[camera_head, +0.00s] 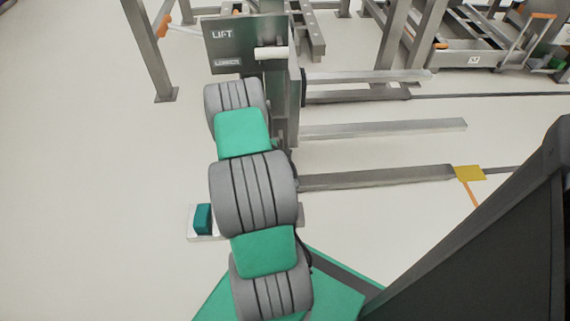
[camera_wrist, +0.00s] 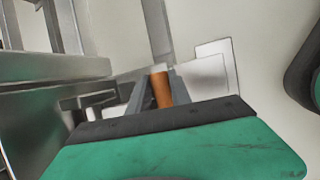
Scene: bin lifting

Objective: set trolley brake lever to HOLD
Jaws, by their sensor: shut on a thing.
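In the wrist view, my gripper (camera_wrist: 160,86) has its two grey fingers closed on an upright orange-brown handle (camera_wrist: 161,92), which looks like the brake lever's grip. A metal plate with a dark stepped slot (camera_wrist: 92,97) lies just left of the fingers. No HOLD lettering is readable, so I cannot tell the lever's setting. In the head view, my arm covers the middle of the picture, and my gripper and the held lever are hidden.
A panel marked LIFT and LOWER (camera_head: 222,46) with a white handle (camera_head: 271,53) stands beyond my arm. Metal forks (camera_head: 385,128) reach right from its column. A teal block (camera_head: 203,218) sits on a pale base at left. Open floor (camera_head: 90,180) lies left.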

